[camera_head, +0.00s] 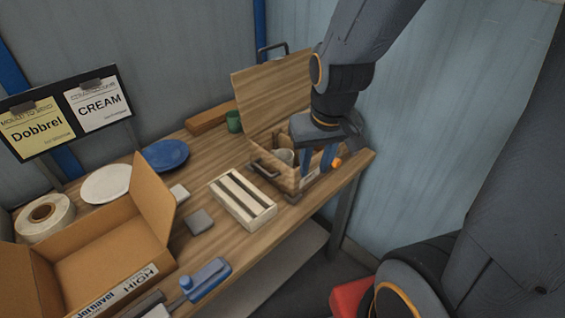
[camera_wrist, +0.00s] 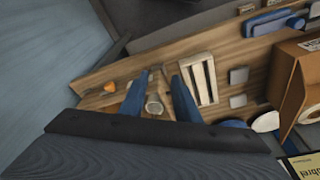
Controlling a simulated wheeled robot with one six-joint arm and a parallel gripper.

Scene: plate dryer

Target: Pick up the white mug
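The white mug (camera_head: 283,156) sits inside a wooden box (camera_head: 268,176) with a raised lid, toward the right end of the table. In the head view the box wall hides its lower part. My gripper (camera_head: 316,166) points down over the right side of the box, with its two blue fingers apart and nothing seen between them in that view. In the wrist view the mug (camera_wrist: 154,106) appears between the spread fingers of my gripper (camera_wrist: 162,78), nearer the left finger. I cannot tell how far below the fingertips it is.
A slatted wooden rack (camera_head: 243,199) stands left of the box. A green cup (camera_head: 233,122) is behind it. A blue plate (camera_head: 166,154), white plate (camera_head: 106,184), tape roll (camera_head: 45,216) and open cardboard box (camera_head: 105,256) fill the left. An orange object (camera_head: 337,162) is near my gripper.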

